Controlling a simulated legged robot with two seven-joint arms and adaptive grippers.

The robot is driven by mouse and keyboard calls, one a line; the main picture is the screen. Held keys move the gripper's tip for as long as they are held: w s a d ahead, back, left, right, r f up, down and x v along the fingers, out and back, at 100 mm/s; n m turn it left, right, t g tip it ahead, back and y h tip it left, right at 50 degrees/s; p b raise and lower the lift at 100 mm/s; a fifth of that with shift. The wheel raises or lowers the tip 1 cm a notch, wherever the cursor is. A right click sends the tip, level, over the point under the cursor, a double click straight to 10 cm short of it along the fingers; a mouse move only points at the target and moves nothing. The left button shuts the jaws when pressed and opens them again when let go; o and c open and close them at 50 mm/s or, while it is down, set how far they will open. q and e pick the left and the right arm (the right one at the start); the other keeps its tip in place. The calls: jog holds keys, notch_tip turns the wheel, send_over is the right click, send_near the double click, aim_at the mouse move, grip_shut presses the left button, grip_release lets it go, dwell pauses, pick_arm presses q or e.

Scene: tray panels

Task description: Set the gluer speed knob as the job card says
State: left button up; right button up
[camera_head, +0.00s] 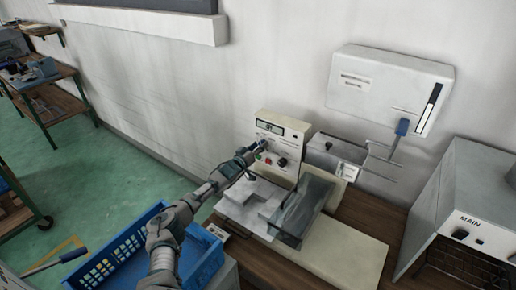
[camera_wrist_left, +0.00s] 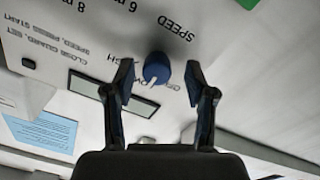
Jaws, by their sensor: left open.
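The gluer (camera_head: 283,124) stands against the wall, with a cream front panel, a small display and several buttons and knobs. In the left wrist view the panel appears upside down, with the word SPEED beside a blue speed knob (camera_wrist_left: 157,68) that has a white pointer line. My left gripper (camera_head: 262,148) reaches the panel. In its wrist view the left gripper (camera_wrist_left: 160,80) is open, one finger on each side of the knob, with gaps visible. A light-blue card (camera_wrist_left: 42,132) with print too small to read shows at lower left; I cannot tell if it is the job card. My right gripper is out of view.
A clear guard (camera_head: 303,207) and a pale tray panel (camera_head: 262,199) sit before the gluer. A blue crate (camera_head: 122,262) is below my left arm. A white wall box (camera_head: 388,85) and a grey MAIN box (camera_head: 465,215) stand to the right.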

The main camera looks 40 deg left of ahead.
aim_at(263, 124)
pick_arm(q)
notch_tip(263, 124, up, 9)
jog(key=shift+a+r, duration=0.15)
jog(key=shift+r, duration=0.05)
dwell(0.6)
